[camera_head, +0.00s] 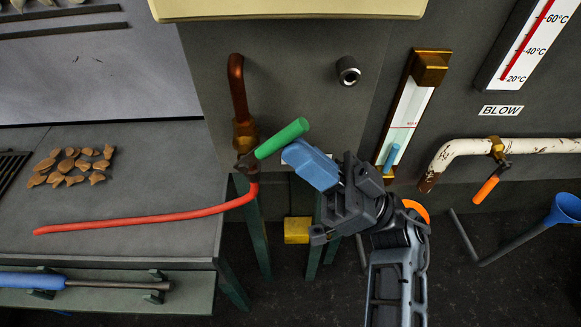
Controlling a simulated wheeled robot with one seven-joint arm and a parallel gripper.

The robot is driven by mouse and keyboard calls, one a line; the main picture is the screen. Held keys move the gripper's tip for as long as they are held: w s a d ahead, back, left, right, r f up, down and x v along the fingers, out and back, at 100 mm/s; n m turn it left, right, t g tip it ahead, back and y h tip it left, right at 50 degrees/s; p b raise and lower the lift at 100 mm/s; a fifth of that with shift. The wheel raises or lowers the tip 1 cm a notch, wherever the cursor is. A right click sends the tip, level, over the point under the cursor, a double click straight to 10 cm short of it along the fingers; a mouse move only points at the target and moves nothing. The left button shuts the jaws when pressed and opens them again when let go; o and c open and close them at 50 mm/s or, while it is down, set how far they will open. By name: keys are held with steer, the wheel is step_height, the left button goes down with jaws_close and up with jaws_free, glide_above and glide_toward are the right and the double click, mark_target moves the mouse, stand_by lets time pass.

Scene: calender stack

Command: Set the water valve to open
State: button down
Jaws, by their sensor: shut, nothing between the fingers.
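A valve with a green lever handle (282,138) sits on a copper-brown pipe (237,88) at the upper middle. The handle slants up to the right from the valve body (245,160). A red hose (140,221) runs from below the valve down to the left across the bench. My gripper (290,152) is shut and empty, with blue fingers.
A white, flaking pipe (540,146) at right has an orange-handled valve (486,188) under a BLOW sign (501,111). Brown pieces (75,165) lie on the left bench (150,150).

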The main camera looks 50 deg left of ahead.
mark_target(297, 137)
steer(key=r+h+p, duration=0.1)
steer(key=r+n+h+p, duration=0.1)
steer(key=r+h+p, duration=0.1)
steer(key=p, duration=0.1)
steer(key=shift+s+a, duration=0.25)
steer(key=h+p, duration=0.1)
steer(key=p, duration=0.1)
steer(key=s+r+n+t+h+p, duration=0.1)
steer(key=shift+a+t+p, duration=0.3)
steer(key=shift+a+p, duration=0.1)
steer(key=p+x, duration=0.2)
steer(key=p, duration=0.1)
steer(key=shift+s+d, duration=0.1)
steer(key=shift+d, duration=0.05)
steer(key=shift+s, duration=0.15)
